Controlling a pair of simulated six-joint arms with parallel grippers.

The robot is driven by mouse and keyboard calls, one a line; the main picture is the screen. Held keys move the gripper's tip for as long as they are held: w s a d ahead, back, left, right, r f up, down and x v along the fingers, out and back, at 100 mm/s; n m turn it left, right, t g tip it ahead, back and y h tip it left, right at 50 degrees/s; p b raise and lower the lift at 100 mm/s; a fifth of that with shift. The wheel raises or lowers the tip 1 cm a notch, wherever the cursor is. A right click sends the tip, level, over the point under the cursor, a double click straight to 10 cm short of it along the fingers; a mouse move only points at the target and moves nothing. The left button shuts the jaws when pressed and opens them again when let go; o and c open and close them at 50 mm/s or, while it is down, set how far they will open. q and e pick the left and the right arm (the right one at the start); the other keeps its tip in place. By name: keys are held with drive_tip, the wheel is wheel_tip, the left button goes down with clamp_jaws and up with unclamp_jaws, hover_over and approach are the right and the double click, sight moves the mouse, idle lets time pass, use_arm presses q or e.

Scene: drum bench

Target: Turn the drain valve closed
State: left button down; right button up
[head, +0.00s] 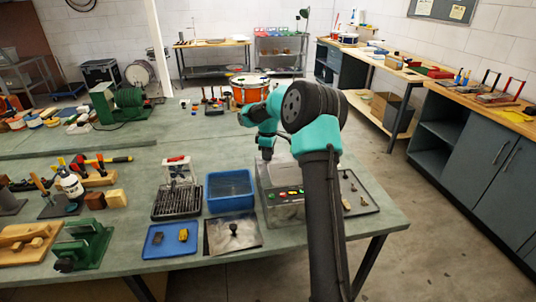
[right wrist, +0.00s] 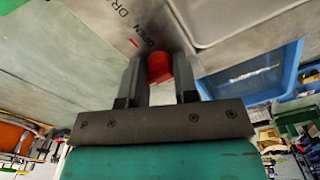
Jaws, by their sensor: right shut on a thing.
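The drain valve shows in the right wrist view as a red handle (right wrist: 159,68) on a grey metal panel (right wrist: 95,35). Printed letters beside it read "DR" and "OPEN", with a small red mark near them. My right gripper (right wrist: 160,75) is shut on the red handle, one finger on each side. In the head view my right arm reaches down to the metal unit (head: 290,213), which has green and red buttons on its front. The valve is hidden there behind my arm. The handle's exact angle is hard to tell. My left gripper is not in view.
A blue tub (head: 230,204) stands just left of the unit, with a black rack (head: 177,202) farther left. A metal plate with a black knob (head: 233,233) and a blue tray (head: 158,252) lie in front. A dark tray (head: 366,207) lies to the right.

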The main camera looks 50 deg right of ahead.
idle(0.3)
drive_tip(key=o, duration=0.9)
wheel_tip(320, 180, up, 18)
drive_tip(key=shift+f, duration=0.25)
wheel_tip(320, 180, down, 15)
drive_tip(key=shift+f, duration=0.1)
idle(0.9)
idle(0.4)
